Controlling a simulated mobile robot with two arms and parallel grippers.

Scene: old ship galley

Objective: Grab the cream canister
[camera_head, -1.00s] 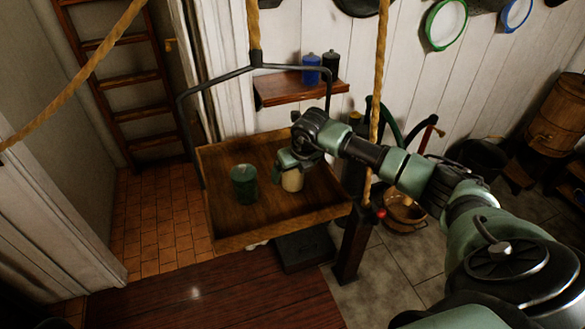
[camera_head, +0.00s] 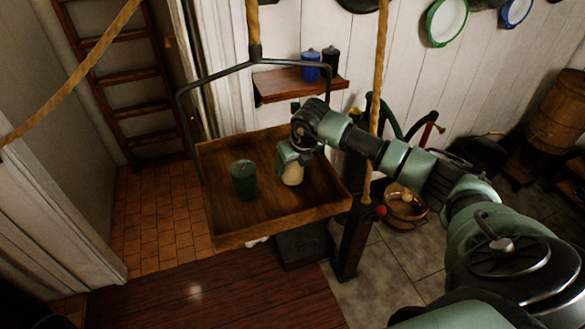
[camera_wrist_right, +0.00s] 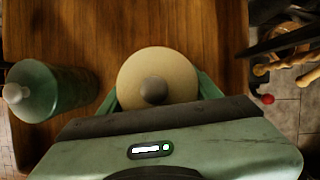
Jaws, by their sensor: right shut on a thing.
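The cream canister (camera_head: 292,175) is over the hanging wooden tray (camera_head: 240,236), right of a green canister (camera_head: 244,180). My right gripper (camera_head: 291,160) is shut on the cream canister near its top. In the right wrist view the cream canister's round lid with a dark knob (camera_wrist_right: 154,90) sits between the green fingers (camera_wrist_right: 157,100). The canister looks slightly tilted in the head view. I cannot tell whether its base touches the tray. My left gripper is not in view.
Ropes hold the tray, one (camera_head: 377,90) close to my right arm. A wall shelf (camera_head: 290,86) behind holds a blue canister (camera_head: 311,57) and a black canister (camera_head: 331,58). A dark post (camera_head: 350,245) with a red knob (camera_head: 381,210) stands right of the tray.

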